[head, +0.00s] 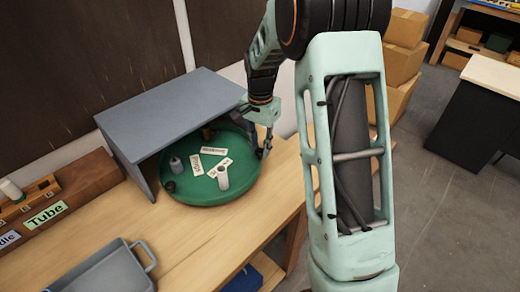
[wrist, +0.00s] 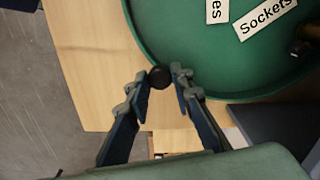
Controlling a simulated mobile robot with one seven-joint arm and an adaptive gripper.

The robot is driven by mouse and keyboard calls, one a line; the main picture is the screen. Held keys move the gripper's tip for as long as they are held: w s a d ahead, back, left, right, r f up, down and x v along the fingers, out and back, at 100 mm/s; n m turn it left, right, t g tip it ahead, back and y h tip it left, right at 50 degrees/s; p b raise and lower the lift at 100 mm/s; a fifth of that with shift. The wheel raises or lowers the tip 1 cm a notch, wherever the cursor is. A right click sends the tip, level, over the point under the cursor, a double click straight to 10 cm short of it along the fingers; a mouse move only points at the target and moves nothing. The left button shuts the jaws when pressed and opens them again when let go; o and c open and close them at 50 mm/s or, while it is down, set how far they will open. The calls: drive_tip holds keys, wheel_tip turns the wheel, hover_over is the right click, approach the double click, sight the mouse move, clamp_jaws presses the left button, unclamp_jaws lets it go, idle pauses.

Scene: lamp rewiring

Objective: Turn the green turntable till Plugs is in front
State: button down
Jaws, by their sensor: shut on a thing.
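The green turntable (head: 240,183) sits on the wooden bench, its far part under a grey shelf. It also shows in the wrist view (wrist: 190,60). A Sockets label (wrist: 265,17) and a label ending in "es" (wrist: 217,10) are readable there. Several labels show in the head view, too small to read surely; I cannot tell which is Plugs. My gripper (wrist: 160,82) is at the turntable's right rim in the head view (head: 264,148), shut on a black round knob (wrist: 159,77) at the edge.
The grey shelf (head: 175,110) stands over the turntable's back, close to my gripper. Small cylinders, including a pale one (head: 223,178), stand on the turntable. A grey tray (head: 105,272) and a wooden Tube rack (head: 85,180) are at left. The bench front (head: 215,240) is clear.

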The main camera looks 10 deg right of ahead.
drive_tip(key=shift+w+d+r+n, duration=0.1)
drive_tip(key=shift+w+d+n, duration=0.05)
drive_tip(key=shift+w+n, duration=0.9)
drive_tip(key=shift+w+d+n, duration=0.15)
drive_tip(key=shift+w+n, duration=0.5)
drive_tip(key=shift+w, duration=0.7)
drive_tip(key=shift+w+a+n+p, duration=0.3)
drive_tip(key=shift+w+n, duration=0.55)
drive_tip(key=shift+w, duration=0.35)
drive_tip(key=shift+w+a+n+p, duration=0.2)
drive_tip(key=shift+w+n+p, duration=0.2)
drive_tip(key=shift+w+n, duration=0.6)
drive_tip(key=shift+w, duration=0.25)
drive_tip(key=c, duration=1.7)
unclamp_jaws()
drive_tip(key=shift+s, duration=0.1)
wheel_tip(320, 180, up, 12)
